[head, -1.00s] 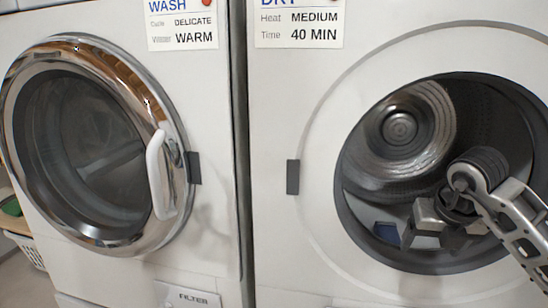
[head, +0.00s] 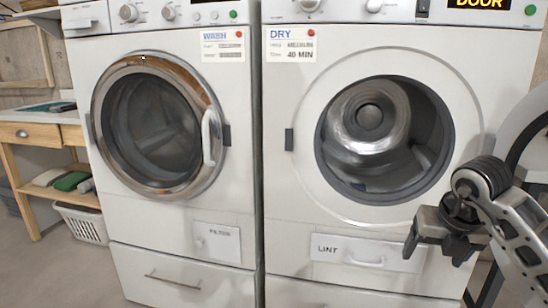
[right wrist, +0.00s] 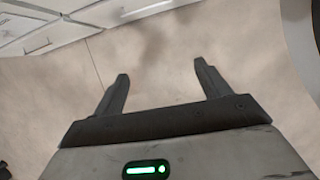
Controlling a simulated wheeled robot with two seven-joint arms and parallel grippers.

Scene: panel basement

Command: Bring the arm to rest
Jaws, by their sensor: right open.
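My right gripper (head: 432,238) is in front of the dryer, to the lower right of its round opening and outside it. Its jaws are open. In the right wrist view the two fingers (right wrist: 161,72) stand apart with only bare floor seen between them. The dryer (head: 300,190) has an open drum mouth (head: 372,135) with a shiny metal inside, and I see nothing clearly lying in it. My left gripper is not in view.
The washer (head: 235,170) stands left of the dryer, its round door (head: 152,125) shut. A lint drawer (head: 340,248) is below the dryer opening. A wooden table (head: 40,130) and a white basket (head: 82,222) are at the far left. The floor (head: 70,275) at front left is clear.

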